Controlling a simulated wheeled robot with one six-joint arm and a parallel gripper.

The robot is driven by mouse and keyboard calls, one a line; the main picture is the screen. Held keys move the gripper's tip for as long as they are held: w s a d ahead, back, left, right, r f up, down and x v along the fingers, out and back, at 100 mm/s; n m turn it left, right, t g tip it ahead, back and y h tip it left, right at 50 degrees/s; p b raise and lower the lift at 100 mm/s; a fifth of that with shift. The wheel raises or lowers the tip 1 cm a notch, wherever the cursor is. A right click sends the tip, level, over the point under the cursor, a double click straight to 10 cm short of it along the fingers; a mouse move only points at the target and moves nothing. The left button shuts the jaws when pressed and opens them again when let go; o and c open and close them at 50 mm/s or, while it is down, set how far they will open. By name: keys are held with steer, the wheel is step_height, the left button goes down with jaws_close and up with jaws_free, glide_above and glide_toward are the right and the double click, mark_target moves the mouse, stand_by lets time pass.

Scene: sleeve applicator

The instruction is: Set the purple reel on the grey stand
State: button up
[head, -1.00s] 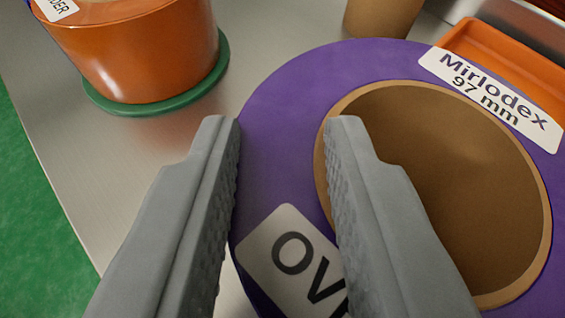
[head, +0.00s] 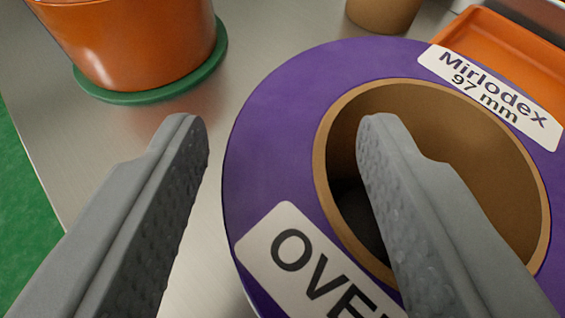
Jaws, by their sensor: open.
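The purple reel (head: 285,130) fills the right half of the head view. It has a wide brown-lined hole and white labels, one reading "Mirlodex 97 mm" and one partly hidden. My gripper (head: 283,122) is open, with the reel's near-left rim between its fingers. The left finger is outside the reel, apart from its edge. The right finger overlaps the hole; I cannot tell how deep it reaches. No grey stand can be made out in this view.
An orange cylinder (head: 130,45) stands on a green disc (head: 150,93) at the upper left. A brown cylinder (head: 382,14) and an orange tray (head: 510,50) are behind the reel. Bare metal table (head: 110,140) lies left of the reel, with its edge beyond.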

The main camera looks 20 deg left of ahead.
steer(key=shift+r, duration=0.1)
steer(key=v, duration=1.2)
stand_by(0.4)
steer(key=s+d+r+m+t+h, duration=0.3)
steer(key=s+d+r, duration=0.8)
steer(key=s+r, duration=0.2)
steer(key=s+d+r+m+t+h, duration=0.1)
steer(key=s+d+r, duration=0.1)
steer(key=s, duration=0.5)
steer(key=s+d+r+m+t+h, duration=0.1)
steer(key=s+d+r, duration=0.1)
steer(key=s, duration=0.6)
steer(key=shift+d+r, duration=0.3)
steer(key=shift+d, duration=0.35)
